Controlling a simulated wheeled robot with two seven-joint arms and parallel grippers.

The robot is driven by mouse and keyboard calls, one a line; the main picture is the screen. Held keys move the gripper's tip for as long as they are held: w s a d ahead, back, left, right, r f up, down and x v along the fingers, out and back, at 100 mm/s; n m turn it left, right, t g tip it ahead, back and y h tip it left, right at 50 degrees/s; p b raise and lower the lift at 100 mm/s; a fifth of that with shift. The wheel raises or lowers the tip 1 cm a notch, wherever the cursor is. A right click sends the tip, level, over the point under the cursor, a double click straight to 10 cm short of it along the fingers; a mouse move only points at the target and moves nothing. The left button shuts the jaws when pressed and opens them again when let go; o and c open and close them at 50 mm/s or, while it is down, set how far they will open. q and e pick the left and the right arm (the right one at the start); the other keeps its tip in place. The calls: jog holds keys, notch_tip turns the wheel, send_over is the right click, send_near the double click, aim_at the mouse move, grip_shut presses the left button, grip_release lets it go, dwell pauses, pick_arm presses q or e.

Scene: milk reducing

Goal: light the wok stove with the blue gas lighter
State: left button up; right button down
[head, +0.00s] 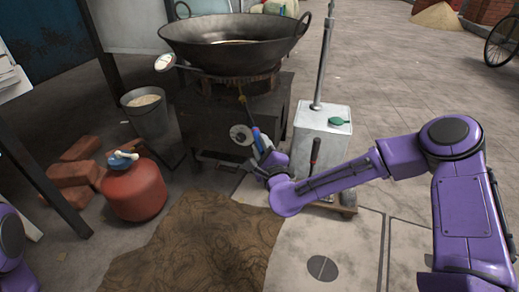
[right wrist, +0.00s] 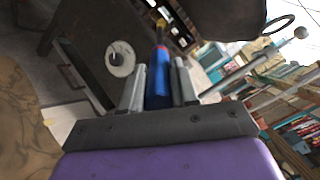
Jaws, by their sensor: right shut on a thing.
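The blue gas lighter (right wrist: 157,78) stands between the two fingers of my right gripper (right wrist: 158,88) in the right wrist view. Its far end points at the dark wok stove (right wrist: 80,45). In the head view my right gripper (head: 262,152) is shut on the lighter (head: 257,138), in front of the stove (head: 238,118) and below its burner (head: 237,84). The lighter tilts upward towards the burner; I cannot tell whether its tip touches it. A large black wok (head: 200,48) sits on top. I see no flame. My left gripper is out of view.
A red gas cylinder (head: 134,190) and a grey bucket (head: 150,122) stand left of the stove, near loose bricks (head: 75,172). A white box (head: 318,140) with a metal post stands right of it. A brown mat (head: 195,240) covers the floor in front.

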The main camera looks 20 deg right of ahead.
jog(key=shift+w+d+r, duration=0.15)
jog(key=shift+w, duration=0.25)
dwell(1.2)
jog(key=s, duration=0.3)
jog(key=s+a, duration=0.1)
jog(key=s, duration=0.5)
jog(key=shift+s+a+b, duration=0.35)
jog(key=shift+s+a, duration=0.05)
